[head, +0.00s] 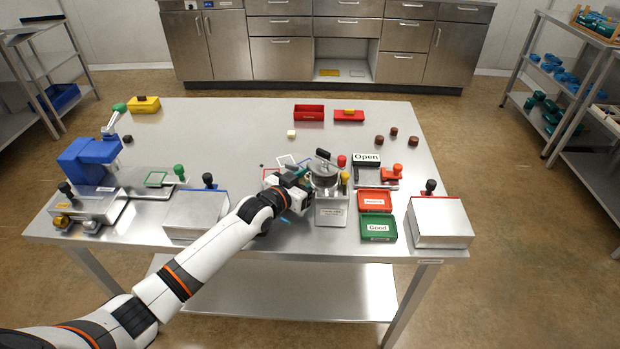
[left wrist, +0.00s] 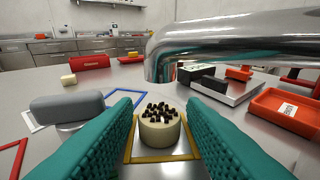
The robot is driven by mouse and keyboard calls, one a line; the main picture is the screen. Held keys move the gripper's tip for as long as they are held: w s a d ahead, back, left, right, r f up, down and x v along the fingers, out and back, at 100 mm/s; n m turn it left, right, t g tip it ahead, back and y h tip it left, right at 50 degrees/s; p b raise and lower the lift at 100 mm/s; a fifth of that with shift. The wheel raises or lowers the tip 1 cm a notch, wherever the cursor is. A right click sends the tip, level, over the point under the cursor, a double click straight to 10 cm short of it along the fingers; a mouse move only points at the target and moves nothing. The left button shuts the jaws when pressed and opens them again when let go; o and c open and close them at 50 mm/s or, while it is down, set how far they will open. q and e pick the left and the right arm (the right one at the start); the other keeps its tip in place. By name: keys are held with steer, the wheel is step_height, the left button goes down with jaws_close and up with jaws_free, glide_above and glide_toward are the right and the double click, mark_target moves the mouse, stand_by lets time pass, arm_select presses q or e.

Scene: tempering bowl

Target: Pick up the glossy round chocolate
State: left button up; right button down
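My left gripper (left wrist: 160,118) is open. Its teal fingers stand either side of a cream round piece with dark bits on top (left wrist: 159,132), with gaps to both. That piece sits inside a yellow frame (left wrist: 130,150). My right gripper is not in view.
A metal pot (head: 324,174) stands close right of my left gripper. A red tray (head: 375,201) and green "Good" tray (head: 378,228) lie right of it. The table's middle back is mostly clear.

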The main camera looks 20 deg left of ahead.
arm_select(q)
jaws_close()
steer(key=shift+r, duration=0.15)
